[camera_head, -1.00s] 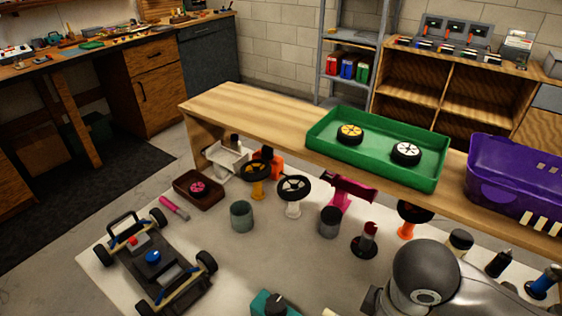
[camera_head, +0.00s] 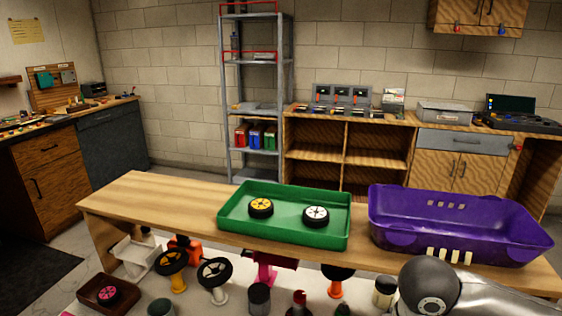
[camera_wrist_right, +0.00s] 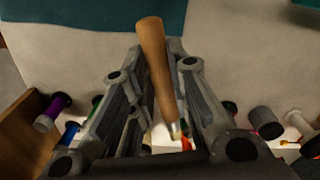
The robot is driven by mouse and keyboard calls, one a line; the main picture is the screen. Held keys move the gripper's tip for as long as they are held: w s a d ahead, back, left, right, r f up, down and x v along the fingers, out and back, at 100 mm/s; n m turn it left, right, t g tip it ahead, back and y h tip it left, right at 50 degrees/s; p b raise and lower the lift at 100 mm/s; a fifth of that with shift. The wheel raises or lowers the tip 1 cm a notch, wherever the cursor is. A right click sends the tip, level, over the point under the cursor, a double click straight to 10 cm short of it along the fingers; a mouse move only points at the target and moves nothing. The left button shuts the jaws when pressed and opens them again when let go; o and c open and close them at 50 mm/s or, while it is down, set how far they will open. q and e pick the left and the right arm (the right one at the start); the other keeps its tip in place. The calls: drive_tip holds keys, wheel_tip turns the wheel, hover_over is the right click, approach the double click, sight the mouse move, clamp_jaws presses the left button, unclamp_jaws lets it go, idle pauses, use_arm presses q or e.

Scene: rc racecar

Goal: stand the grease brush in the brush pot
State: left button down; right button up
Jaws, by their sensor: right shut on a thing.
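My right gripper (camera_wrist_right: 156,58) is shut on the grease brush (camera_wrist_right: 152,40) in the right wrist view. The brush has a tan wooden handle that lies between the fingers and narrows to a light metal end lower in the picture; its bristles cannot be made out. In the head view a grey-green open cup (camera_head: 160,307), perhaps the brush pot, is cut by the bottom edge. A dark grey cylinder (camera_head: 259,298) stands to its right. My right arm shows at the bottom right, its gripper below the frame. My left gripper is not in view.
A wooden bench (camera_head: 150,203) carries a green tray (camera_head: 284,238) with two wheels and a purple bin (camera_head: 460,225). Several parts on stands line its near side, with a brown tray (camera_head: 108,291) at the left. Shelves stand against the back wall.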

drive_tip(key=s+a+f+m, duration=0.2)
drive_tip(key=s+a, duration=0.1)
drive_tip(key=a, duration=0.5)
drive_tip(key=s+a+f+m, duration=0.1)
drive_tip(key=s+a, duration=0.2)
drive_tip(key=a, duration=0.4)
drive_tip(key=w+f, duration=0.3)
drive_tip(key=w, duration=0.1)
drive_tip(key=w+f+b, duration=0.1)
drive_tip(key=w+f, duration=0.1)
drive_tip(key=w, duration=0.2)
drive_tip(key=w+f+b, duration=0.1)
drive_tip(key=w+f, duration=0.2)
drive_tip(key=w, duration=0.1)
drive_tip(key=shift+w+d+f, duration=0.3)
drive_tip(key=shift+d+f, duration=0.05)
drive_tip(key=shift+d, duration=0.05)
drive_tip(key=shift+w+f, duration=0.45)
wheel_tip(320, 180, down, 3)
drive_tip(key=shift+w+f, duration=0.1)
drive_tip(key=shift+f, duration=0.1)
